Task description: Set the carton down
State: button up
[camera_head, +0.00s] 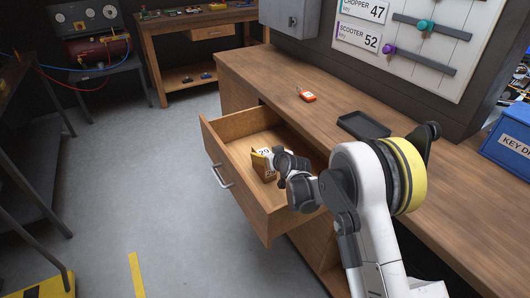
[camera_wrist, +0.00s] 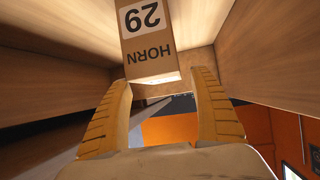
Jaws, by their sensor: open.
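A small brown carton (camera_head: 259,166) with a white label reading 29 is inside the open wooden drawer (camera_head: 222,166). In the wrist view the carton (camera_wrist: 146,62) shows its label "HORN 29" upside down, just beyond my fingertips. My gripper (camera_wrist: 161,80) is open, its two yellow-padded fingers spread apart with a gap between them. In the head view my gripper (camera_head: 275,160) is inside the drawer at the carton's right side and hides part of it. The carton appears to rest on the drawer floor, but its underside is hidden.
The wooden workbench (camera_head: 357,100) above the drawer holds a red-orange tag (camera_head: 306,95) and a black tray (camera_head: 363,125). A blue key box (camera_head: 508,142) stands at the right. A key board (camera_head: 420,35) is on the wall.

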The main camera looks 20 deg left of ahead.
jog(key=s+d+r+m+h+p, duration=0.1)
jog(key=s+d+r, duration=0.4)
jog(key=d+r, duration=0.35)
jog(key=s+d+r+m+h+p, duration=0.1)
jog(key=s+d+r+m+h, duration=0.1)
jog(key=s+d+r, duration=0.6)
jog(key=s+d+r+m+h+p, duration=0.1)
jog(key=s+d+r, duration=0.2)
jog(key=d+r, duration=0.65)
jog(key=s+d+f+m+g+h, duration=0.1)
jog(key=s+d+m+h, duration=0.1)
jog(key=s+d, duration=0.8)
jog(key=s+d+f+m+g+h, duration=0.1)
jog(key=s+d+f+m+h, duration=0.1)
jog(key=s+d, duration=0.8)
jog(key=s, duration=0.3)
jog(key=shift+f, duration=0.15)
jog(key=shift+s, duration=0.1)
